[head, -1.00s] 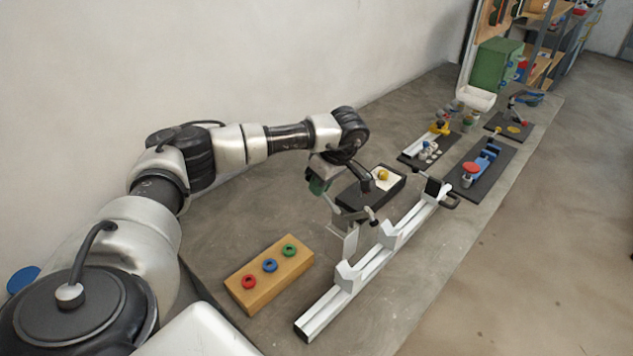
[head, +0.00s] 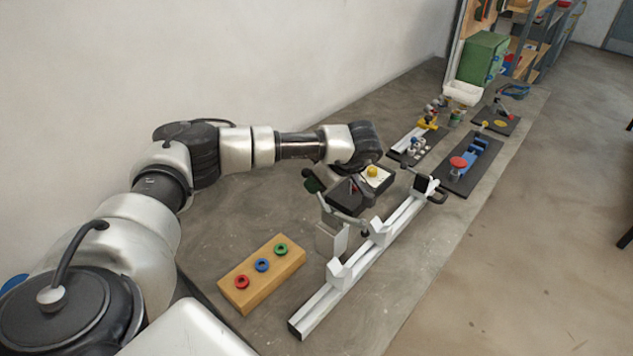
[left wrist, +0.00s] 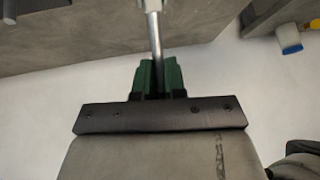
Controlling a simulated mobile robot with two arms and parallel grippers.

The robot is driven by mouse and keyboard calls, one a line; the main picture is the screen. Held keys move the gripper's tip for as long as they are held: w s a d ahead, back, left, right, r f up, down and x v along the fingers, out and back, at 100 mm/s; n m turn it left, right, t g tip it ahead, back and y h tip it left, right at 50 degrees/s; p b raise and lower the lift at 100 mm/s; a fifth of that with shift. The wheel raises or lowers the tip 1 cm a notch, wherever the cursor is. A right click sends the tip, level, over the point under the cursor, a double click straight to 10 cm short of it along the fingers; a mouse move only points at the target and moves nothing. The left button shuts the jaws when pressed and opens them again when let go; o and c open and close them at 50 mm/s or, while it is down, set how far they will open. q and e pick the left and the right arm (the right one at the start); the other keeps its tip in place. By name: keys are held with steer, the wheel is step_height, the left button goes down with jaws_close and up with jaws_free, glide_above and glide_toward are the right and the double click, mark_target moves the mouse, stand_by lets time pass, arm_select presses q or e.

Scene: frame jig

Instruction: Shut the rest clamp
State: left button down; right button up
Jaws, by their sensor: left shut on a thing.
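The rest clamp (head: 331,238) stands on a pale post beside the long white rail (head: 335,293). Its grey arm reaches across toward the rail, and its dark tip (head: 365,233) is low by the rail's near side; I cannot tell whether it touches. My left gripper (head: 314,186) is at the raised handle end of the clamp, partly hidden under my wrist. In the left wrist view its green fingers (left wrist: 158,78) are shut around a thin metal lever (left wrist: 155,38). My right gripper is out of view.
A wooden block (head: 262,273) with red, blue and green rings lies in front. A black tray (head: 345,196) with a yellow knob is behind the clamp. A black fitting (head: 424,185) sits at the rail's far end. Other fixtures stand farther back.

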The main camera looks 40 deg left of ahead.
arm_select(q)
steer(key=shift+w+a+r, duration=0.15)
steer(key=shift+a+r, duration=0.2)
steer(key=shift+r, duration=0.1)
steer(key=c, duration=1.2)
jaws_free()
steer(key=shift+a, duration=0.1)
steer(key=shift+a+f, duration=0.1)
steer(key=shift+f, duration=0.05)
steer(key=shift+d, duration=0.25)
steer(key=v, duration=1)
steer(key=shift+r, duration=0.35)
